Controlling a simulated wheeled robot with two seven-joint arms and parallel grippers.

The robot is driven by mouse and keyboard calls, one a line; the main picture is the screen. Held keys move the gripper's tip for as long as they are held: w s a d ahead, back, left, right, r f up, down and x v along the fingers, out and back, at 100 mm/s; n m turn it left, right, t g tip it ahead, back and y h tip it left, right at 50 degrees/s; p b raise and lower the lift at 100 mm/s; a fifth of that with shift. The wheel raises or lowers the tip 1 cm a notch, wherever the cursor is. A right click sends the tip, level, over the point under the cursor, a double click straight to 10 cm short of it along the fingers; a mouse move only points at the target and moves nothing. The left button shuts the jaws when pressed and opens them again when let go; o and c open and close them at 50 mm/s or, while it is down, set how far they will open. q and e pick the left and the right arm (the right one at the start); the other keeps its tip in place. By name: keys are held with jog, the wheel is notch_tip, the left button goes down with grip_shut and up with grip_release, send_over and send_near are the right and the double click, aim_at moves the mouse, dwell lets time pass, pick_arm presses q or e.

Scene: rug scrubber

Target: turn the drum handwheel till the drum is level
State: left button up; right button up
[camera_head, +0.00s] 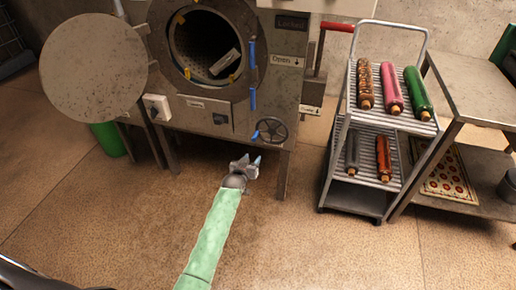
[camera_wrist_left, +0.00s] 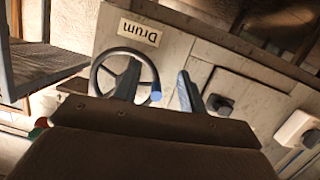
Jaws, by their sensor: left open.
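The drum handwheel (camera_head: 271,129) is a dark spoked wheel with a blue knob, low on the front of the grey machine. In the left wrist view the handwheel (camera_wrist_left: 101,75) sits below a "Drum" label (camera_wrist_left: 139,32). My left gripper (camera_head: 250,163) is open, just below and left of the wheel in the head view. In the wrist view its fingers (camera_wrist_left: 157,88) are apart, one overlapping the wheel; I cannot tell whether it touches. The drum (camera_head: 205,43) is a dark perforated cavity with a pale block inside; its tilt is hard to judge. My right gripper is not in view.
The round door (camera_head: 95,68) stands open at left. A red lever (camera_head: 338,27) sits between "Locked" and "Open" labels and a rack (camera_head: 353,190) of colored rolls. A table (camera_head: 480,92) is at far right. The floor (camera_head: 100,210) in front is clear.

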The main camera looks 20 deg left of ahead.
aim_at(254, 138)
pick_arm(q)
jog(key=shift+w+a+r+t+y, duration=0.2)
jog(key=shift+w+r+t, duration=0.45)
jog(key=shift+w, duration=0.75)
jog(key=shift+w+a+r+t+y, duration=0.15)
jog(key=shift+w+r+t, duration=0.2)
jog(key=shift+w+r, duration=0.8)
jog(key=shift+w+a+r+t+y, duration=0.15)
jog(key=shift+w+r+t, duration=0.35)
jog(key=shift+w, duration=1.15)
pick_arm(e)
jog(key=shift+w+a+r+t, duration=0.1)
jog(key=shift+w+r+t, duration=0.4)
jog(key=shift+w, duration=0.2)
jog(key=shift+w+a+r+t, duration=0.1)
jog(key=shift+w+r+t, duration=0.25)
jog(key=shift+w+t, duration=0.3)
pick_arm(q)
grip_shut()
